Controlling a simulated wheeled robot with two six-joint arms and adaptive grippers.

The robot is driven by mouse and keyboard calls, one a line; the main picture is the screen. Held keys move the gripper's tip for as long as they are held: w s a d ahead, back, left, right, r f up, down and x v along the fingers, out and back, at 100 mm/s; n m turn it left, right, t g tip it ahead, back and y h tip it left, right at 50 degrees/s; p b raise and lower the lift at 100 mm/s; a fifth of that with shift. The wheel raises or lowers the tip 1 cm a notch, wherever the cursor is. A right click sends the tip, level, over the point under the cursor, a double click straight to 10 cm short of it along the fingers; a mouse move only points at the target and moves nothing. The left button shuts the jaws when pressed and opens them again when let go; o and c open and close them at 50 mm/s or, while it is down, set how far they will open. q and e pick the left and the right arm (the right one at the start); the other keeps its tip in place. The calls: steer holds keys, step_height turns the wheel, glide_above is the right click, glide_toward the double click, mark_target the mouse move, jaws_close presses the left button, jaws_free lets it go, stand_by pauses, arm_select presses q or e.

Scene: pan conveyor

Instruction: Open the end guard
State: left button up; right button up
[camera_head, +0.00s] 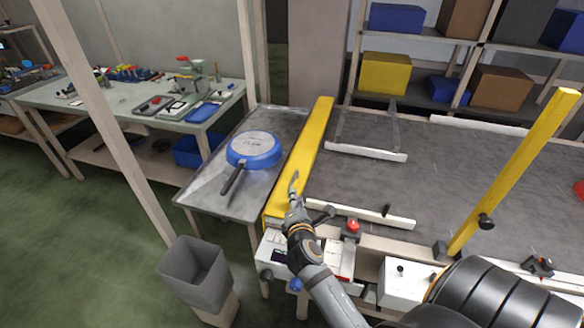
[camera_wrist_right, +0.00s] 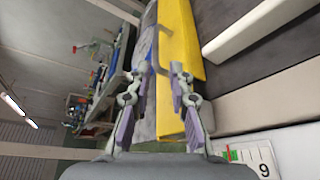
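The end guard appears to be the long yellow bar (camera_head: 309,153) between the conveyor's left end and a grey side table. It lies along that end, and in the right wrist view its yellow face (camera_wrist_right: 180,40) is just beyond my fingers. My right gripper (camera_head: 294,186) is at the guard's near end. In the right wrist view its two fingers (camera_wrist_right: 159,68) are apart, with the guard's edge behind the gap and the right finger overlapping the yellow. I cannot tell whether they touch it. My left gripper is not in view.
A blue pan (camera_head: 254,150) lies on the grey side table (camera_head: 210,185). A second yellow bar (camera_head: 520,165) slants over the conveyor (camera_head: 440,175) at right. A red button (camera_head: 353,226) and control boxes sit along the near edge. A grey bin (camera_head: 194,275) stands at lower left.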

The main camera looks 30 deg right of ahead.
mark_target(293, 179)
steer(key=shift+w+d, duration=0.15)
steer(key=shift+w, duration=0.3)
steer(key=x, duration=0.2)
steer(key=shift+w+d+r, duration=0.15)
steer(key=shift+w+r, duration=0.1)
steer(key=shift+w, duration=0.05)
steer(key=x, duration=0.4)
steer(key=shift+w+f, duration=0.1)
steer(key=shift+f, duration=0.05)
steer(key=shift+x, duration=1.15)
steer(key=shift+w+d, duration=0.15)
steer(key=shift+w, duration=0.05)
steer(key=shift+w+d+f, duration=0.1)
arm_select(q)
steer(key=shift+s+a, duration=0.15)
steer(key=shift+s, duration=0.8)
arm_select(e)
jaws_close()
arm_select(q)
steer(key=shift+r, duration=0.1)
